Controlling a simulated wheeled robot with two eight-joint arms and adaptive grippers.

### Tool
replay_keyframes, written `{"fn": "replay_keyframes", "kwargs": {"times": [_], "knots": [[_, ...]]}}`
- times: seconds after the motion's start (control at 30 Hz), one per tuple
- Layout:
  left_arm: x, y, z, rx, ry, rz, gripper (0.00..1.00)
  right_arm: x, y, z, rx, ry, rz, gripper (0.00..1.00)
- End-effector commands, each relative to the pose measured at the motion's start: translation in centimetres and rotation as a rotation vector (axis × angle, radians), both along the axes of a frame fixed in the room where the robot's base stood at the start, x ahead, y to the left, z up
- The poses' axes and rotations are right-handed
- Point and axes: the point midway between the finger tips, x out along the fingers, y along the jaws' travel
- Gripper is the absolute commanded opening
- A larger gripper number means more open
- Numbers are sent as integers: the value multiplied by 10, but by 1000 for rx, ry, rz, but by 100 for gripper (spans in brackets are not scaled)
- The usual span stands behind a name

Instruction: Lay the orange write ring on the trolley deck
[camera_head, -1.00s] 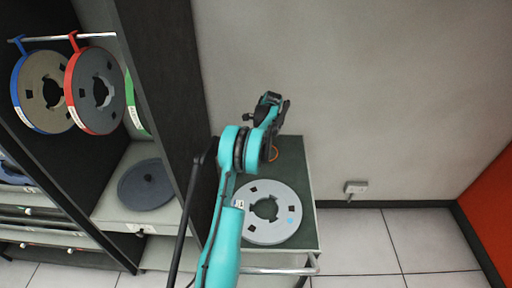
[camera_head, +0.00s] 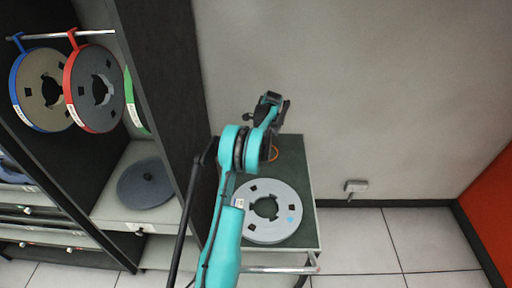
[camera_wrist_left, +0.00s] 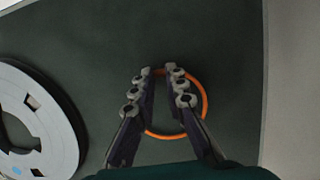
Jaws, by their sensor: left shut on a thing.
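The orange write ring (camera_wrist_left: 205,98) shows in the left wrist view over the dark green trolley deck (camera_wrist_left: 225,40). My left gripper (camera_wrist_left: 157,74) is shut on the ring, with its fingers across the ring and the tips at the ring's far edge. I cannot tell whether the ring touches the deck or hangs just above it. In the head view, part of the ring (camera_head: 274,153) shows beside my teal arm, over the deck (camera_head: 294,163); the arm hides the fingers there. My right gripper is not in view.
A grey tape reel (camera_head: 285,228) lies on the near part of the deck; its edge also shows in the left wrist view (camera_wrist_left: 65,135). A trolley handle (camera_head: 280,269) runs along the front. A dark cabinet with hanging reels (camera_head: 97,88) stands left. A wall is behind.

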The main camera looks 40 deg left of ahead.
Motion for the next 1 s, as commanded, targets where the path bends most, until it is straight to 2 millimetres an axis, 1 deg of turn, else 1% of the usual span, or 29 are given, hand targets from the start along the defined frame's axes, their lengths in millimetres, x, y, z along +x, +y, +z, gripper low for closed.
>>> {"fn": "replay_keyframes", "kwargs": {"times": [0.3,0.33,0.4,0.6,0.63,0.67,1.0], "knots": [[0,0,-8,0,0,0,0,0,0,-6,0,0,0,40],[0,0,-7,0,0,0,20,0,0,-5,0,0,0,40],[0,0,-6,0,0,0,37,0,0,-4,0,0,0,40],[0,0,-6,0,0,0,37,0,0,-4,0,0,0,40],[0,0,-6,0,0,0,34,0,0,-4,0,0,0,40],[0,0,-6,0,0,0,28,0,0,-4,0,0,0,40],[0,0,-5,0,0,0,28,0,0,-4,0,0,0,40]]}}
